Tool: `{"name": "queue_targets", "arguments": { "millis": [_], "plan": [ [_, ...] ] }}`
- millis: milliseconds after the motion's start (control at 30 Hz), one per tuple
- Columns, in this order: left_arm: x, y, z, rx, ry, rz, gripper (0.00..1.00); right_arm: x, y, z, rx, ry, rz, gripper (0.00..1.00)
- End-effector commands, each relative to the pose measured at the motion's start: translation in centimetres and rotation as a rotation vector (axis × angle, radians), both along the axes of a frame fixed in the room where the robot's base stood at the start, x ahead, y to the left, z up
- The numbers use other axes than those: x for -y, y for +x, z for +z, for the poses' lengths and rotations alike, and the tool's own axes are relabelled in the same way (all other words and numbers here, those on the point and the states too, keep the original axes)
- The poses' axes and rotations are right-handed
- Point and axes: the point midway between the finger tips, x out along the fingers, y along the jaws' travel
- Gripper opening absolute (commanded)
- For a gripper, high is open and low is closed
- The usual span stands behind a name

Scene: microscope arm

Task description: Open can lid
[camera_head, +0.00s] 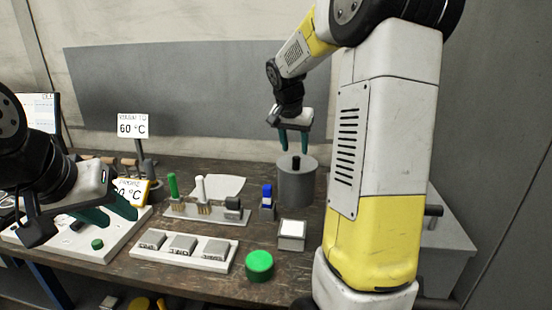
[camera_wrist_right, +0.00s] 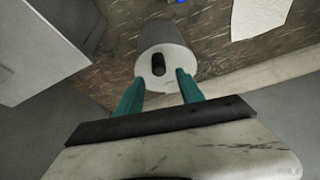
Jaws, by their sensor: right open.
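The can is a grey cylinder (camera_head: 297,184) standing upright near the back right of the bench. Its flat lid (camera_wrist_right: 172,62) has a small black knob (camera_head: 296,162) in the middle and sits on the can. My right gripper (camera_head: 293,150) is above the can, pointing down, with its green fingers apart. In the right wrist view the open fingers (camera_wrist_right: 160,80) appear on either side of the black knob (camera_wrist_right: 158,65), with nothing held. My left gripper (camera_head: 122,212) is at the left over a white tray, its green fingers seen from the side.
A green round cap (camera_head: 260,265) is near the front edge. A white block with several grey pieces (camera_head: 180,262) lies left of it. A rack of brushes (camera_head: 205,215), a blue item (camera_head: 267,200) and a small white-topped box (camera_head: 292,233) stand left of and before the can.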

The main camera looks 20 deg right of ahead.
Motion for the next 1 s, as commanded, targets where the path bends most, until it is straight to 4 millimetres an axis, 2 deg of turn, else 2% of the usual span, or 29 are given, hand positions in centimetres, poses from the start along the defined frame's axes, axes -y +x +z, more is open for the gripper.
{"name": "queue_targets", "arguments": {
  "millis": [100, 300, 467, 700, 767, 933, 1000],
  "plan": [
    [0.0, 0.0, 0.0, 0.000, 0.000, 0.000, 0.36, 0.6, 0.6, -2.0, -0.004, 0.000, -0.001, 0.45],
    [0.0, 0.0, 0.0, 0.000, 0.000, 0.000, 0.36, 1.1, 1.4, -4.6, -0.003, 0.001, 0.001, 0.45],
    [0.0, 0.0, 0.0, 0.000, 0.000, 0.000, 0.36, 1.4, 1.7, -5.4, -0.002, 0.000, 0.001, 0.45],
    [0.0, 0.0, 0.0, 0.000, 0.000, 0.000, 0.36, 1.4, 1.7, -5.4, -0.001, 0.000, 0.001, 0.45],
    [0.0, 0.0, 0.0, 0.000, 0.000, 0.000, 0.36, 1.4, 1.7, -5.4, -0.001, 0.000, 0.001, 0.35],
    [0.0, 0.0, 0.0, 0.000, 0.000, 0.000, 0.36, 1.3, 1.7, -5.4, -0.001, 0.000, 0.001, 0.02],
    [0.0, 0.0, 0.0, 0.000, 0.000, 0.000, 0.36, 1.3, 1.7, -5.4, 0.000, 0.001, 0.001, 0.00]
  ]
}}
